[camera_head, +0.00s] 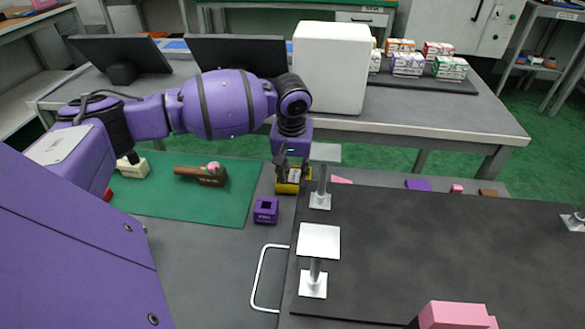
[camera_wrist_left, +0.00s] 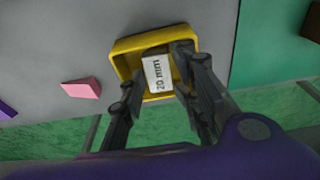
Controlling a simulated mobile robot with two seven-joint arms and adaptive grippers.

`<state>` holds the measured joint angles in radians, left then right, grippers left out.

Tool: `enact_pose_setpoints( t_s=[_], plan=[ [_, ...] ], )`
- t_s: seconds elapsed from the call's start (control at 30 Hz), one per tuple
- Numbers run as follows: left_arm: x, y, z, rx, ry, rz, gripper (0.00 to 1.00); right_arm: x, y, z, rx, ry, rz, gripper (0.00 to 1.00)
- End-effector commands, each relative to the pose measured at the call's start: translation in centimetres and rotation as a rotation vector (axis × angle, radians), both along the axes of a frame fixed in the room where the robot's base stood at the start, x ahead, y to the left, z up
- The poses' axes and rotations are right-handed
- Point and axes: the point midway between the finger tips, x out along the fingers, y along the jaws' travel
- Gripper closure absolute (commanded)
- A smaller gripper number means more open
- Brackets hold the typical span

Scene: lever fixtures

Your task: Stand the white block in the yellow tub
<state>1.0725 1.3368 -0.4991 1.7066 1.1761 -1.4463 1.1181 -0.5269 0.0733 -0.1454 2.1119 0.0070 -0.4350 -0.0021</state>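The yellow tub (camera_head: 287,187) stands on the grey table just right of the green mat; it also shows in the left wrist view (camera_wrist_left: 125,46). The white block (camera_wrist_left: 158,76), marked "20 mm", is between my left gripper's fingers, within the tub's rim in the left wrist view. Whether it rests on the tub's floor is hidden. My left gripper (camera_head: 293,172) points down over the tub, with its fingertips close against both sides of the block; it also shows in the left wrist view (camera_wrist_left: 160,62). My right gripper is not in view.
A purple holder (camera_head: 266,211) stands near the tub. A metal post (camera_head: 320,190) and a white-plated lever fixture (camera_head: 318,241) stand to the right, by a dark board (camera_head: 440,250). A green mat (camera_head: 225,205) holds a wooden-handled tool (camera_head: 205,174). A pink piece (camera_wrist_left: 82,87) lies beside the tub.

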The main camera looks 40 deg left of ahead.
Motion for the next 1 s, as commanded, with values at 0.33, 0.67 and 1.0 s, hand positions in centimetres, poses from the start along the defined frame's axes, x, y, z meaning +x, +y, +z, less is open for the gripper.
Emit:
enact_pose_setpoints(
  t_s=[0.33,0.67,1.0],
  plan=[
    [-1.4,-0.7,-2.4,-0.013,0.044,-0.009,0.58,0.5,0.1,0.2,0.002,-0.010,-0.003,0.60],
    [-1.2,-0.6,-1.4,-0.007,0.040,-0.012,0.58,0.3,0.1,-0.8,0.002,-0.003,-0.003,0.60],
    [-1.8,-1.0,6.9,-0.007,0.027,-0.009,0.58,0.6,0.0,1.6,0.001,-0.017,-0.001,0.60]
  ],
)
